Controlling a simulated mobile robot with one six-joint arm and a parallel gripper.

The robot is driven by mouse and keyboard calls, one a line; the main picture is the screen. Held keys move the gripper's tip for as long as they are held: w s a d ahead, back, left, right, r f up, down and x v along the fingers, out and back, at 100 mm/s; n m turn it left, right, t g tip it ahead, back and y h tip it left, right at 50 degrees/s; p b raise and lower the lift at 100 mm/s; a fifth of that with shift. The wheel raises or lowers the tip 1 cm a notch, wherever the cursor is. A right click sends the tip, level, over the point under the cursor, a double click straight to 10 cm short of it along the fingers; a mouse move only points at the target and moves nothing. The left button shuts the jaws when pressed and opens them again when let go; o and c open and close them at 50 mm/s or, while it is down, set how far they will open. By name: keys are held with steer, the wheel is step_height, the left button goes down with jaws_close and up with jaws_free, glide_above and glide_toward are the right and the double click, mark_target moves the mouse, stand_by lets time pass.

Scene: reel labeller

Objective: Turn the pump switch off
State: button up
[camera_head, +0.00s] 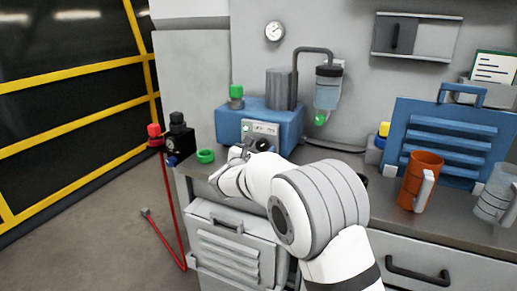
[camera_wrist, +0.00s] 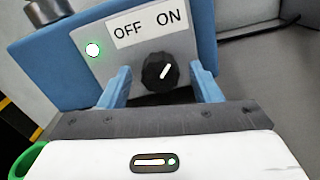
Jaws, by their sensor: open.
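The blue pump box (camera_head: 228,125) stands on the counter in the head view, with a grey cylinder on top. Its front panel (camera_wrist: 90,38) carries an OFF / ON label (camera_wrist: 146,28) and a lit green lamp (camera_wrist: 93,50). The black rotary switch (camera_wrist: 159,71) sits below the label; its white mark tilts up and right, toward ON. My gripper (camera_wrist: 163,90) is open, with one blue finger to each side of the switch. I cannot tell whether the fingers touch it. In the head view my gripper (camera_head: 240,158) is at the box front, and the switch is partly hidden.
A green ring (camera_head: 205,156) lies on the counter left of the box. A black block with a red knob (camera_head: 155,130) is at the counter's left end. An orange mug (camera_head: 420,178) and a blue louvred panel (camera_head: 450,135) stand to the right.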

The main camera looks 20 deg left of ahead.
steer(key=c, duration=0.9)
steer(key=shift+a+r, duration=0.1)
steer(key=shift+c, duration=0.4)
